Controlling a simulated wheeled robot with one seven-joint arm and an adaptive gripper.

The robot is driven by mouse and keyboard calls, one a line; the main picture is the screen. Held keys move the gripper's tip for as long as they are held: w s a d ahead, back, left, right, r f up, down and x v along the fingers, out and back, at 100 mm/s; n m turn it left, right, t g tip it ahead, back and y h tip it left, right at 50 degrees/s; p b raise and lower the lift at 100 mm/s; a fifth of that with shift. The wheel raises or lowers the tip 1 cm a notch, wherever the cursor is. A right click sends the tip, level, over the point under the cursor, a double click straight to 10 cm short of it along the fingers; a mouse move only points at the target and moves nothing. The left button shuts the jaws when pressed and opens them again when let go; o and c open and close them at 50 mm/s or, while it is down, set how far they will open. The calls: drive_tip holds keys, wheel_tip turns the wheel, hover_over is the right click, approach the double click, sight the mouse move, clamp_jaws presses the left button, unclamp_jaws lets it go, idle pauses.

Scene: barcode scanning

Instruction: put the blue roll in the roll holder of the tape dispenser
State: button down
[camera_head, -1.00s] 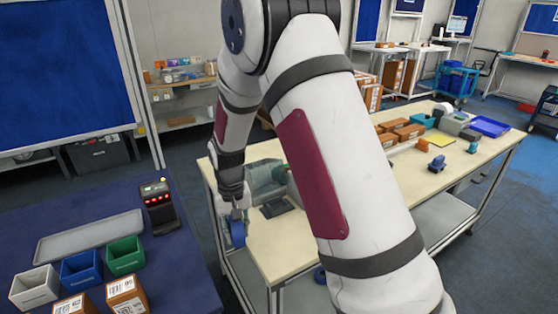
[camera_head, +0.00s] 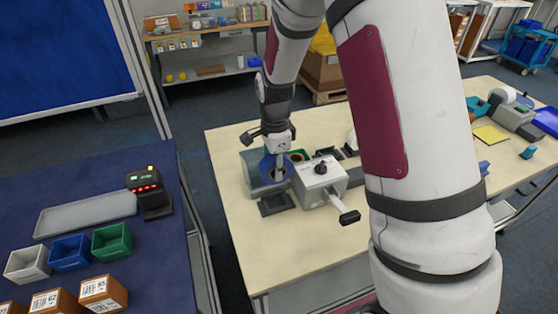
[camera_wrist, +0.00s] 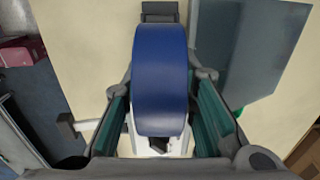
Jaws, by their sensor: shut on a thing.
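The blue roll (camera_wrist: 160,80) is held upright between the teal finger pads of my gripper (camera_wrist: 162,112) in the wrist view. In the head view my gripper (camera_head: 277,163) points down, shut on the blue roll (camera_head: 266,168), beside a grey body (camera_head: 253,187) that looks like part of the tape dispenser. A white box with a black knob and crank (camera_head: 321,186) stands just right of the roll. The roll's lower part and any roll holder are hidden, so I cannot tell whether the roll touches the dispenser.
A dark square pad (camera_head: 276,204) lies in front of the grey body. The blue table (camera_head: 170,250) at left holds small bins and a scanner-like device (camera_head: 149,193).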

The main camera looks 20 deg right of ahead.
drive_tip(key=shift+f+b, duration=1.55)
drive_tip(key=shift+f, duration=3.35)
drive_tip(key=c, duration=1.2)
unclamp_jaws()
drive_tip(key=shift+r, duration=0.1)
wheel_tip(320, 180, up, 12)
drive_tip(key=shift+f, duration=0.1)
